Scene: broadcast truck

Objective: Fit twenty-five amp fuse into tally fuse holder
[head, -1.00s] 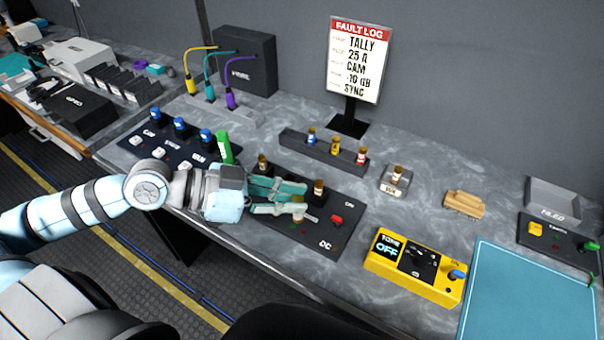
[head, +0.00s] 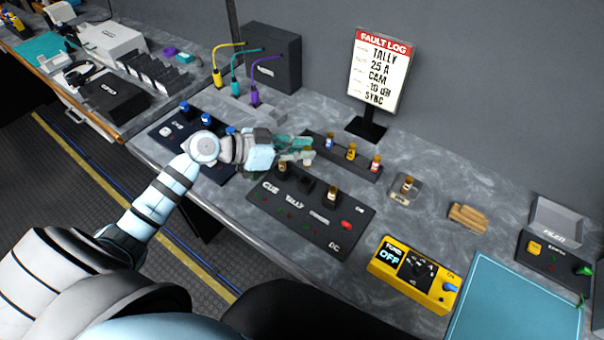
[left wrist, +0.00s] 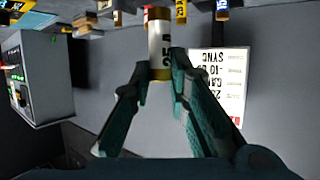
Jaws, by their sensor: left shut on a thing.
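My left gripper (head: 308,149) is shut on a white fuse with brass ends. The held fuse (left wrist: 159,48) stands between the fingertips in the left wrist view; I cannot read its number surely. The gripper is above and behind the dark DC panel (head: 270,213), near the left end of the fuse rack (head: 316,146). The tally fuse holder (head: 305,184), in the middle of the panel's row, looks empty. Fuses stand in the holders on either side of it. The rack holds a blue fuse (head: 329,141), a yellow fuse (head: 351,151) and a red fuse (head: 375,163).
The fault log sign (head: 381,75) reads tally, 25 A. A single fuse (head: 407,185) stands in a small grey base right of the rack. A yellow tone box (head: 413,273) is at the front right. Bare counter lies between the panel and the rack.

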